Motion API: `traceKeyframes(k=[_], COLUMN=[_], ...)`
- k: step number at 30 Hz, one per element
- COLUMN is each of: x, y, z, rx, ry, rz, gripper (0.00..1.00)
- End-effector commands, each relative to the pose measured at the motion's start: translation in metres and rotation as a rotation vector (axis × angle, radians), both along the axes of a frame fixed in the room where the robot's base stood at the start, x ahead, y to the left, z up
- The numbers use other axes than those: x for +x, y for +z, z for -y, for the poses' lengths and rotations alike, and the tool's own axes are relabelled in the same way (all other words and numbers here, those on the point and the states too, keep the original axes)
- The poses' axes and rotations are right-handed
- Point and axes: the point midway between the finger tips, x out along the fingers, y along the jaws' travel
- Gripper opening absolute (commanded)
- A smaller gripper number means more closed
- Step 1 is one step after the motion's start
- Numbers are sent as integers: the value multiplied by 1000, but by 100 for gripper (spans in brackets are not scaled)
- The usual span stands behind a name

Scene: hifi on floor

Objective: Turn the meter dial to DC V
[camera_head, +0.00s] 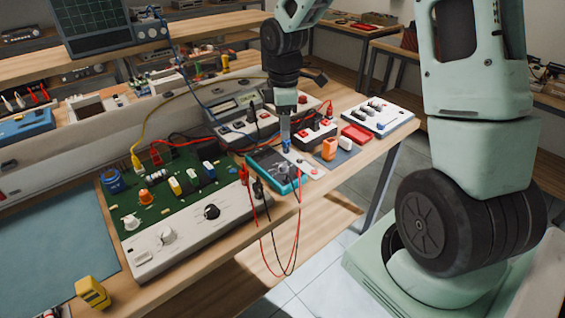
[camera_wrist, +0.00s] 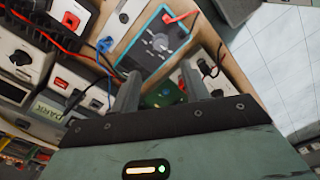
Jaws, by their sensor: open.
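The meter is a dark-faced box with a teal edge. It lies near the bench's front edge in the head view (camera_head: 262,163) and at the upper middle of the wrist view (camera_wrist: 150,60). Its grey dial (camera_wrist: 160,42) shows with pale marks around it; I cannot read the marks or tell the setting. My gripper (camera_head: 285,138) points down over the far side of the meter in the head view. In the wrist view my gripper (camera_wrist: 158,84) shows two separate fingers with nothing between them. The fingers appear apart from the dial.
A green circuit board (camera_head: 175,205) with a knobbed white panel stands left of the meter. Red and black leads (camera_head: 270,240) hang over the front edge. White boxes with switches (camera_head: 240,130) crowd behind.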

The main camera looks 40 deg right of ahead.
Motion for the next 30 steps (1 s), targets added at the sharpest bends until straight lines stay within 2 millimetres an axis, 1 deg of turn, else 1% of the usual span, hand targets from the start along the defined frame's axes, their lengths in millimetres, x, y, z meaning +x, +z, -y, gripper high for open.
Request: traceKeyframes(k=[1, 6, 12, 15, 18, 21, 30], x=[-1, -1, -1, -1, -1, 0, 0], y=[-12, -49, -88, -103, -114, -121, -124], z=[-1, -1, -2, -2, -1, -1, -1], rx=[2, 2, 1, 1, 1, 1, 1], ry=[1, 1, 1, 1, 0, 0, 0], rz=[-6, -6, -4, -3, -2, 1, 1], gripper=[46, 46, 46, 46, 46, 46, 46])
